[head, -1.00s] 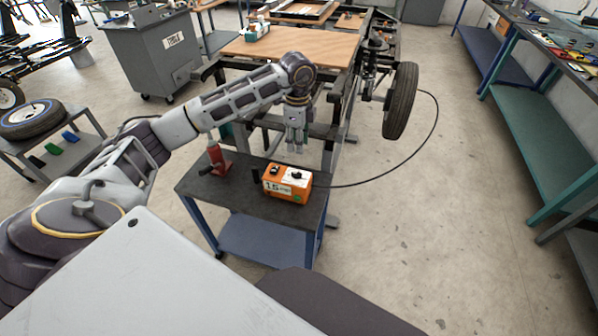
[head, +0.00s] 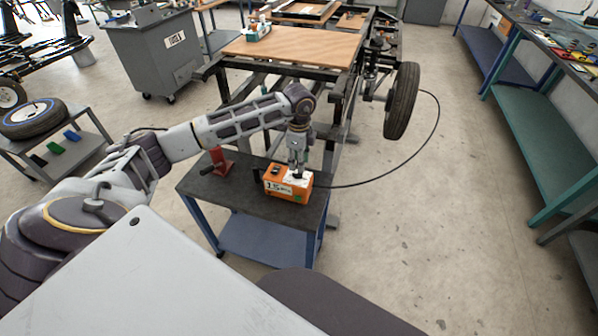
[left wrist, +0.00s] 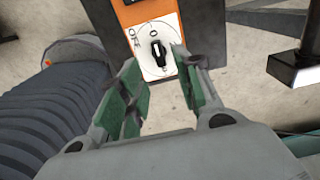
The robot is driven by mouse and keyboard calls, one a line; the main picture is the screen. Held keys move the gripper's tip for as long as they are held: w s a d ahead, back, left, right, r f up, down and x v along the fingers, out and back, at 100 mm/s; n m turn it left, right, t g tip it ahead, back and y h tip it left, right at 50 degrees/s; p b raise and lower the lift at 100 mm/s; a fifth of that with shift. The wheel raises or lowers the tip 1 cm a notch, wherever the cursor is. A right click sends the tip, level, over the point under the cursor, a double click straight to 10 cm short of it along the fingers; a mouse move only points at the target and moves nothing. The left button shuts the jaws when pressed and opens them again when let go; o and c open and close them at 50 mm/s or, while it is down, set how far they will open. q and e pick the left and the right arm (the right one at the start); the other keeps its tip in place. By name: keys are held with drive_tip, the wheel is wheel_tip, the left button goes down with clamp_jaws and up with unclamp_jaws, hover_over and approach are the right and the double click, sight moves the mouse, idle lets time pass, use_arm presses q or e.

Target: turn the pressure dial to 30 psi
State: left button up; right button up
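The orange compressor box (head: 284,188) sits on the small dark-topped cart, with a display on its front that seems to read 15 psi. My left gripper (head: 297,172) points down just above the box's top right part. The knob is mostly hidden in the head view. My right gripper is not in view.
A red bottle jack (head: 217,162) stands on the cart (head: 230,195) left of the box. A black hose (head: 420,140) runs from the box toward the wheel (head: 401,100). A wooden-topped frame stands behind.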

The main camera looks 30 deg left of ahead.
sight(299, 174)
use_arm(q)
drive_tip(key=shift+f, duration=2.8)
clamp_jaws()
